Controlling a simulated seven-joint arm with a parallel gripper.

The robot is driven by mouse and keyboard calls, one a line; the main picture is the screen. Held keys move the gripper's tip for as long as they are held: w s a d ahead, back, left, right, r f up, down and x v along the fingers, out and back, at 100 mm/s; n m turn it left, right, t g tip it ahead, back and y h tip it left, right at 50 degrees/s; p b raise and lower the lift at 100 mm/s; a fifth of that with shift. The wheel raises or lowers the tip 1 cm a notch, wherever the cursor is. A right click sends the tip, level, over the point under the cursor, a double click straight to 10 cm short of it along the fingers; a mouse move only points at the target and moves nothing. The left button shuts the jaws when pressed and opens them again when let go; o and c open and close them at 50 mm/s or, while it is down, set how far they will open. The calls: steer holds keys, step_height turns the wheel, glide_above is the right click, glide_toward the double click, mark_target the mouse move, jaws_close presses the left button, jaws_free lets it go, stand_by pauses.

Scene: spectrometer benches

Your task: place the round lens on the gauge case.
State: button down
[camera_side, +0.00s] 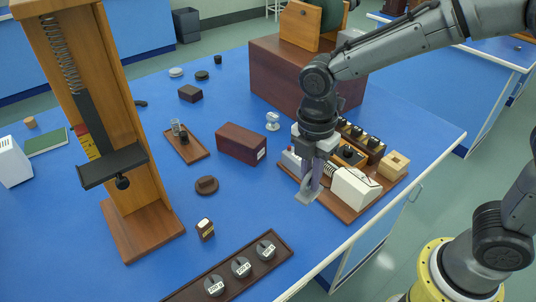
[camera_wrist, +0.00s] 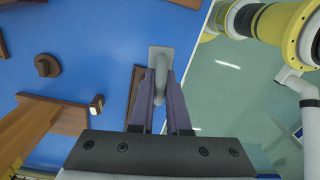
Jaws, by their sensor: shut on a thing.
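My gripper (camera_side: 312,178) is shut on a pale grey piece (camera_side: 307,196) and holds it above the front edge of the board. In the wrist view this piece (camera_wrist: 160,54) has a flat rectangular plate and a rounded part between the purple fingers (camera_wrist: 160,103). It looks like the round lens in its mount, seen nearly edge-on; I cannot see the glass. A long red-brown box with a white label (camera_side: 241,143), probably the gauge case, lies left of my gripper on the blue bench. Its top is bare.
A wooden board (camera_side: 352,213) with a white block and instruments lies beneath and right of my gripper. A tray of weights (camera_side: 286,249) is at the front. A tall wooden spring stand (camera_side: 143,222), a dark round disc (camera_side: 207,185) and a small labelled box (camera_side: 205,229) stand left.

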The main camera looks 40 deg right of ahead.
steer(key=w+d+r, duration=0.3)
steer(key=w+r, duration=0.2)
steer(key=w, duration=0.2)
steer(key=m, duration=0.2)
glide_above(260, 140)
step_height(260, 140, down, 8)
steer(key=shift+d, duration=0.1)
steer(key=shift+f, duration=1.5)
steer(key=shift+f, duration=0.1)
steer(key=c, duration=0.9)
jaws_free()
steer(key=shift+f, duration=0.1)
